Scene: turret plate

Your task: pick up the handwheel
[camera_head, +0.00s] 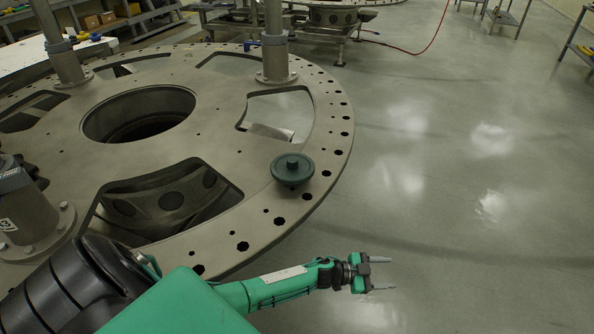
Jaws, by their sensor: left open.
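The handwheel (292,169) is a dark grey-green disc with a raised centre hub. It sits on the right part of the large round turret plate (232,222), close to the rim with its ring of holes. My left gripper (385,274) is open and empty, with its two grey fingers pointing right. It is off the plate's edge, over the floor, below and to the right of the handwheel in the picture, and apart from it. My right gripper is not in view.
Grey posts (275,45) rise from the plate, one behind the handwheel. A flanged cylinder (28,215) stands at the plate's left. The plate has large cutouts and a round centre hole. The floor (460,190) at the right is clear. A red hose (425,48) lies farther back.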

